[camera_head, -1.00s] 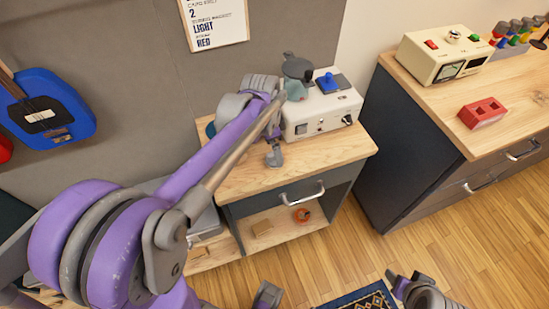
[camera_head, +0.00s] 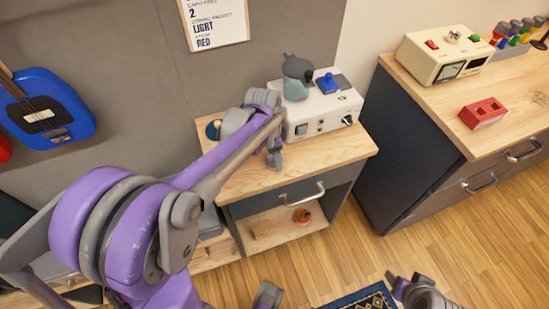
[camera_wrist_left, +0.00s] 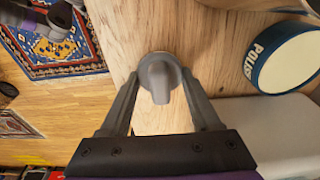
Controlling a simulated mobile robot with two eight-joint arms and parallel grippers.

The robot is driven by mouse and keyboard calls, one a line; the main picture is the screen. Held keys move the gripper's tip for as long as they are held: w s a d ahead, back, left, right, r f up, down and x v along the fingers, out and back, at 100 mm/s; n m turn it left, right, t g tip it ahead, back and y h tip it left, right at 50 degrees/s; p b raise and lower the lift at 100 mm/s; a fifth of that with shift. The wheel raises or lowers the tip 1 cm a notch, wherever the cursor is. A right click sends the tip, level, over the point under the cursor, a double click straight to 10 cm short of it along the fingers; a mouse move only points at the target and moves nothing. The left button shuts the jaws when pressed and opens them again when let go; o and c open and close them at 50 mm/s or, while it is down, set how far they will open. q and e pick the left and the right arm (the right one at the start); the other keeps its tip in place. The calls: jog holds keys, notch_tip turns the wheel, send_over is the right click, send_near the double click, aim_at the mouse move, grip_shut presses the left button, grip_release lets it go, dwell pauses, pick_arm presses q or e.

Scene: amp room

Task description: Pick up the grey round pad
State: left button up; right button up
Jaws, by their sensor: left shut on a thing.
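The grey round pad (camera_wrist_left: 158,75) has a raised knob and sits between the fingertips of my left gripper (camera_wrist_left: 160,85) in the left wrist view. The fingers are shut on it, with the pale wooden bench top behind it. In the head view my left gripper (camera_head: 273,158) points down over the small bench, just in front of the white box. The pad itself is hard to make out there. I cannot tell whether it still touches the wood. Part of my right gripper (camera_head: 403,286) shows at the bottom of the head view, away from the bench; its jaws are unclear.
A blue polish tin (camera_wrist_left: 285,58) with a cream lid stands near the pad. The white box (camera_head: 325,112) carries a teal and dark grey item (camera_head: 297,75) and a blue-knobbed part. The small bench (camera_head: 345,155) has bare wood at its right front.

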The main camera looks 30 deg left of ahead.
pick_arm(q)
grip_shut()
notch_tip(320, 180, up, 10)
jog(key=shift+r+p, duration=0.1)
jog(key=shift+p, duration=0.4)
